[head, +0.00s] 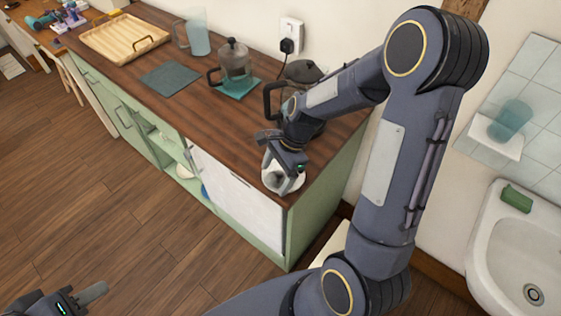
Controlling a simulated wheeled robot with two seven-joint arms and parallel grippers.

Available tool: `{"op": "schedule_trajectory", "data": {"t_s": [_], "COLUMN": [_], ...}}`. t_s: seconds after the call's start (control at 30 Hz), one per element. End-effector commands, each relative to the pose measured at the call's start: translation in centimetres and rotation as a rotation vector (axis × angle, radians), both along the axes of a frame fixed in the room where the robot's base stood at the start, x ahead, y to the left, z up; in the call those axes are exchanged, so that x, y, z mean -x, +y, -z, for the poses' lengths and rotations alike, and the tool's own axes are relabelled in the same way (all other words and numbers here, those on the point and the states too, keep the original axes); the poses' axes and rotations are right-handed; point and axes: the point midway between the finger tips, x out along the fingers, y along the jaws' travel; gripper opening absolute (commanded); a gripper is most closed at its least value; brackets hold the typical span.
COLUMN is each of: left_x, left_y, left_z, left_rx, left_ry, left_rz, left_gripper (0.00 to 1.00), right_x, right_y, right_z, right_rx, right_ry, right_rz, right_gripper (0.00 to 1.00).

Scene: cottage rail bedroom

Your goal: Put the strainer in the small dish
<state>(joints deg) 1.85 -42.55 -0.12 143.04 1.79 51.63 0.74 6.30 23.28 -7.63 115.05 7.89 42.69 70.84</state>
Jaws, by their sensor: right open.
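The small dish (268,185) is white and round, near the front right corner of the wooden counter. A small grey shape, which may be the strainer (275,179), shows inside the dish beside my fingers; it is too small and too covered to be sure. My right gripper (286,184) points down over the dish, open, and hides its right part. I cannot tell whether its fingers touch the grey shape. My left gripper (88,296) is low at the bottom left, away from the counter, and only partly in view.
A dark kettle (303,72) stands behind my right gripper. A glass pot (234,60) on a teal mat (236,88), a grey-green mat (170,78), a clear jug (196,36) and a wooden tray (118,42) stand further left. A sink (500,235) is at right.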

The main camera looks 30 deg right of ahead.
Motion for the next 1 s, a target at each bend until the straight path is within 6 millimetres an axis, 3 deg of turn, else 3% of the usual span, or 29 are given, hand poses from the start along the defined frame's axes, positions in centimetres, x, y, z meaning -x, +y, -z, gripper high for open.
{"op": "schedule_trajectory", "data": {"t_s": [0.07, 0.5, 0.77, 0.87, 1.0], "left_x": [0.0, 0.0, 0.0, 0.0, 0.0], "left_y": [0.0, 0.0, 0.0, 0.0, 0.0], "left_z": [-1.0, -0.7, -0.7, -0.7, -0.7], "left_rx": [0.000, 0.000, 0.000, 0.000, 0.000], "left_ry": [0.000, 0.000, 0.000, 0.000, 0.000], "left_rz": [0.000, 0.000, 0.000, 0.000, 0.000], "left_gripper": [0.36, 0.36, 0.36, 0.36, 0.36], "right_x": [-0.1, -0.1, 0.1, 1.4, 5.4], "right_y": [0.0, -3.6, -4.5, -4.2, -2.8], "right_z": [-1.4, -9.5, -12.0, -13.4, -15.9], "right_rx": [0.000, 0.001, -0.001, 0.000, 0.037], "right_ry": [-0.004, -0.006, -0.013, -0.089, -0.329], "right_rz": [-0.001, 0.001, -0.011, -0.095, -0.374], "right_gripper": [0.78, 0.78, 0.78, 0.78, 0.78]}}
